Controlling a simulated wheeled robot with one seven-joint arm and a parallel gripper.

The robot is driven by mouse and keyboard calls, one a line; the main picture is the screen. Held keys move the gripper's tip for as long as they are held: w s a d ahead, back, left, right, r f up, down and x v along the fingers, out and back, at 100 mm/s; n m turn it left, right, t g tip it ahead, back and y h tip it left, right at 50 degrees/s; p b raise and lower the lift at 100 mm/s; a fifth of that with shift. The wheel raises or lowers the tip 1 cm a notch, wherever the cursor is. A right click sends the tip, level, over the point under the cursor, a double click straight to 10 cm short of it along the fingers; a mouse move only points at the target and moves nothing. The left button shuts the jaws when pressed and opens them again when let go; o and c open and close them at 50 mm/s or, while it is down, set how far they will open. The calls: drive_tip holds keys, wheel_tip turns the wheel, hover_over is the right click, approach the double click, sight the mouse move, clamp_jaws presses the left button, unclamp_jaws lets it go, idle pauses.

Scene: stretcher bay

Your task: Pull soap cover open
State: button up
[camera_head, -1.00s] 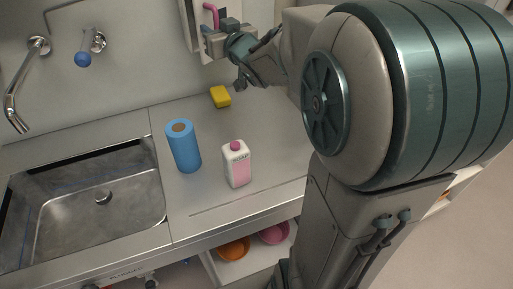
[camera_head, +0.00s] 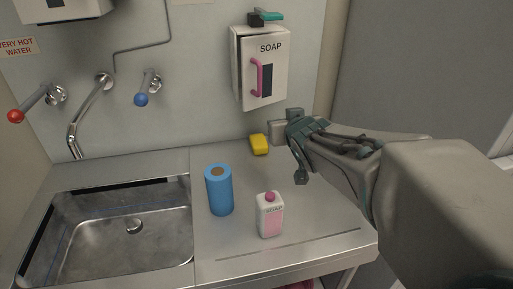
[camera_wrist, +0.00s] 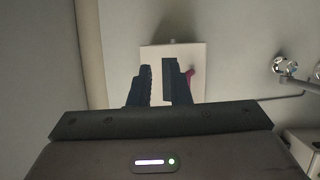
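The white soap dispenser (camera_head: 280,85) is on the wall above the counter, with "SOAP" on its front cover. A pink vertical handle (camera_head: 257,78) is on the cover's left side, beside a dark slot. The cover looks shut. My gripper (camera_head: 286,122) is below and right of the dispenser in the head view, clear of the handle. In the wrist view, my two dark fingers (camera_wrist: 158,82) are apart with nothing between them. They point toward the white cover (camera_wrist: 150,55). The pink handle (camera_wrist: 190,75) shows just right of the right finger, partly hidden; no contact is visible.
A yellow sponge (camera_head: 259,145), a blue roll (camera_head: 219,190) and a white-and-pink soap bottle (camera_head: 270,217) stand on the steel counter. A sink (camera_head: 110,235) is at left, with wall taps (camera_head: 142,98) above. A teal lever (camera_head: 268,15) tops the dispenser. Counter space right of the bottle is clear.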

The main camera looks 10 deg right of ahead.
drive_tip(key=s+a+f+g+p, duration=0.1)
drive_tip(key=s+f+g, duration=0.3)
drive_tip(key=s, duration=0.4)
drive_tip(key=s+a+f+g, duration=0.3)
drive_tip(key=s+f+g, duration=0.2)
drive_tip(key=s, duration=0.3)
drive_tip(key=shift+s+y+p, duration=0.3)
drive_tip(key=shift+y+p, duration=0.1)
drive_tip(key=shift+a+f, duration=0.1)
